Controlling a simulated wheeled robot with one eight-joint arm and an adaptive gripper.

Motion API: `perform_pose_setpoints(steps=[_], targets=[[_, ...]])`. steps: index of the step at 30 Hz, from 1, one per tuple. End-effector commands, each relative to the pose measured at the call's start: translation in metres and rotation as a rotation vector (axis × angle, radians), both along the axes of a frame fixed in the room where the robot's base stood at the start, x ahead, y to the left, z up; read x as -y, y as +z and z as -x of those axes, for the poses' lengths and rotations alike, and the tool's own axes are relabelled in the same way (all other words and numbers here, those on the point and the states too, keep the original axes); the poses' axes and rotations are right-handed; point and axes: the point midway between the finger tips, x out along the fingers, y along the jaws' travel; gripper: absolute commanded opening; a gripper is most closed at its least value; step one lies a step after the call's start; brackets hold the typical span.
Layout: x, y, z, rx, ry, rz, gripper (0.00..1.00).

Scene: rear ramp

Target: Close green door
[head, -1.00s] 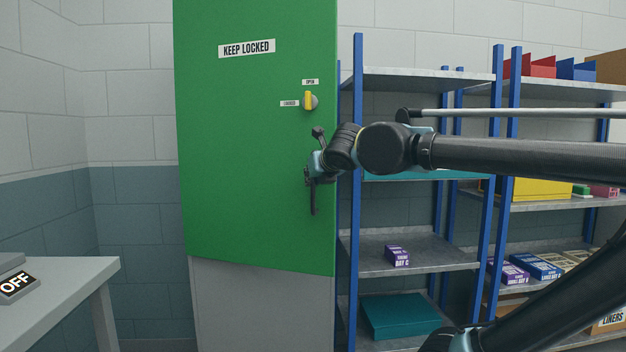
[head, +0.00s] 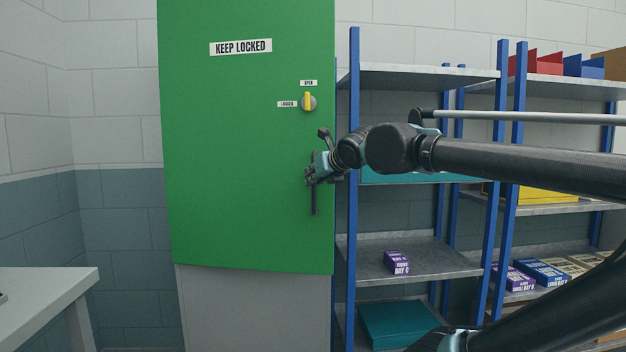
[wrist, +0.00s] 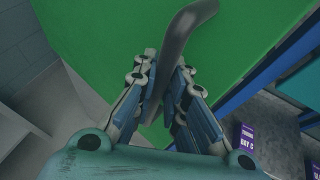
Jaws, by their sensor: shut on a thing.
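The green door (head: 235,150) fills the middle left of the head view, with a "KEEP LOCKED" sign. It covers the upper part of a grey cabinet (head: 255,310); I cannot tell whether a small gap remains at its edge. A yellow knob (head: 308,101) on the door points up toward the "OPEN" label. The dark door handle (head: 314,202) hangs near the door's right edge. My gripper (head: 312,176) is at the handle's upper part. In the wrist view the handle (wrist: 182,38) passes between the fingers of my gripper (wrist: 163,85), which is shut on it.
Blue-posted shelves (head: 420,262) stand close to the right of the door, holding a purple box (head: 397,263) and a teal box (head: 398,322). A grey table (head: 45,285) is at the lower left. Floor room between table and cabinet is narrow.

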Motion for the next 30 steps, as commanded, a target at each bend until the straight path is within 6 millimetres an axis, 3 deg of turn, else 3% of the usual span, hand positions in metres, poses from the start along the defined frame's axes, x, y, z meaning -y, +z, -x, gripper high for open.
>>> perform_pose_setpoints(steps=[9,10,11,23,30], targets=[[0.007,0.002,-0.004,0.002,-0.011,-0.008,0.0],[0.008,0.002,-0.004,0.001,-0.012,-0.009,0.14],[0.008,0.002,-0.005,0.002,-0.013,-0.009,0.21],[0.012,0.002,-0.004,0.001,-0.018,-0.006,0.21],[0.022,0.009,0.011,0.001,-0.017,-0.005,0.21]])
